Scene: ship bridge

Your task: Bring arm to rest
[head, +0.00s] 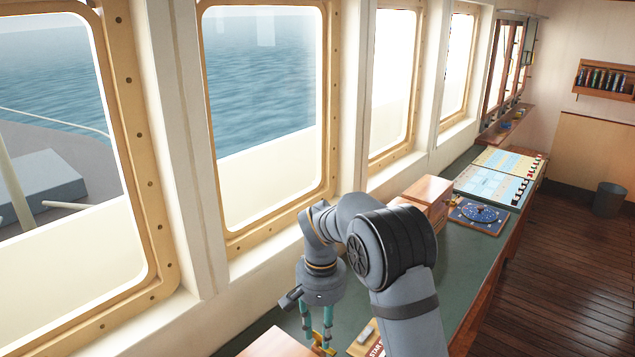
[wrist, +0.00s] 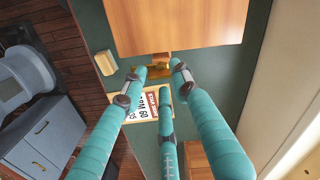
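My gripper (head: 318,338) hangs fingers-down over the green counter (head: 345,305), near its window side and the bottom of the head view. The gripper is open and I see nothing held. My grey arm (head: 400,270) is bent at the elbow above the counter. A small brass piece (wrist: 151,72) shows just beyond the fingertips beside a wooden box (wrist: 175,25); whether a finger touches it I cannot tell.
A wood-framed card (wrist: 150,108) with printed text and a small tan block (wrist: 105,63) lie near the fingers. Farther along stand a wooden box (head: 428,191), a blue round instrument (head: 480,213) and charts (head: 490,185). Windows (head: 265,110) line the left; open floor (head: 560,260) lies right.

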